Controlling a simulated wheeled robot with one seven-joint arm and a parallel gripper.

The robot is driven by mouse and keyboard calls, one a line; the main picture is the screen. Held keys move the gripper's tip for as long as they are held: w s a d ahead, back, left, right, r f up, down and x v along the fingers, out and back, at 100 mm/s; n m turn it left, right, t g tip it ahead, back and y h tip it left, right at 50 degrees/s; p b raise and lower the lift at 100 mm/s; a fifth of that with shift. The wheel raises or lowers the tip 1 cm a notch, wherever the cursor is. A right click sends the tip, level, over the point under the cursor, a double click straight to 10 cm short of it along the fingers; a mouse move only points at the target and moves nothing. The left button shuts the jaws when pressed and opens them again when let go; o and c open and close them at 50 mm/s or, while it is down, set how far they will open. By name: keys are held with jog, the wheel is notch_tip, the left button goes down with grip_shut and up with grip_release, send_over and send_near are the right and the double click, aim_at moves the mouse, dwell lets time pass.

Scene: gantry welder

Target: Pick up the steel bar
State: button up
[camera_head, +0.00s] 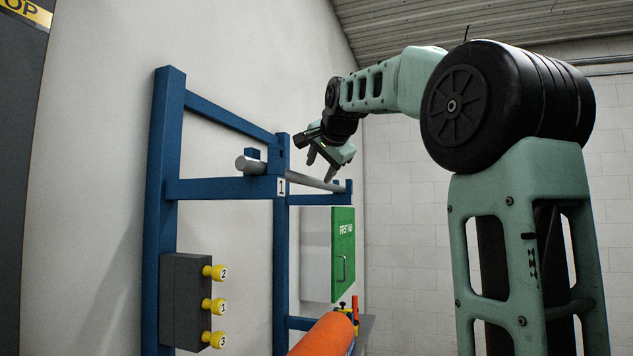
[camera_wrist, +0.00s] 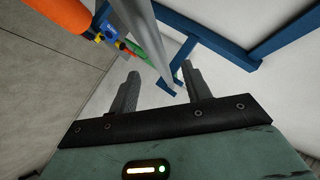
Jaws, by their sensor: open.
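The steel bar (camera_head: 301,179) is a long grey round rod lying across the arms of the blue rack in the head view. Its near end sticks out to the left past the post marked 1. My gripper (camera_head: 320,170) is open at the bar's farther part, its fingers pointing down. In the wrist view the bar (camera_wrist: 148,35) runs from the top edge down toward the space between my two open fingertips (camera_wrist: 160,73). I cannot tell how deep the bar sits between the fingers.
The blue rack (camera_head: 162,190) stands against the pale wall. A grey box with yellow numbered knobs (camera_head: 186,300) is mounted on its left post. A green first aid cabinet (camera_head: 343,250) is below the bar. An orange cylinder (camera_head: 325,336) is at the bottom.

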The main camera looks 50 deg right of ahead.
jog(key=p+x, duration=0.1)
jog(key=x, duration=0.1)
jog(key=p+x, duration=0.1)
jog(key=x, duration=0.2)
jog(key=shift+s+d, duration=0.2)
jog(key=shift+d, duration=0.05)
grip_shut()
jog(key=shift+r, duration=0.15)
jog(key=shift+r, duration=0.1)
notch_tip(320, 180, up, 10)
jog(key=shift+p, duration=0.3)
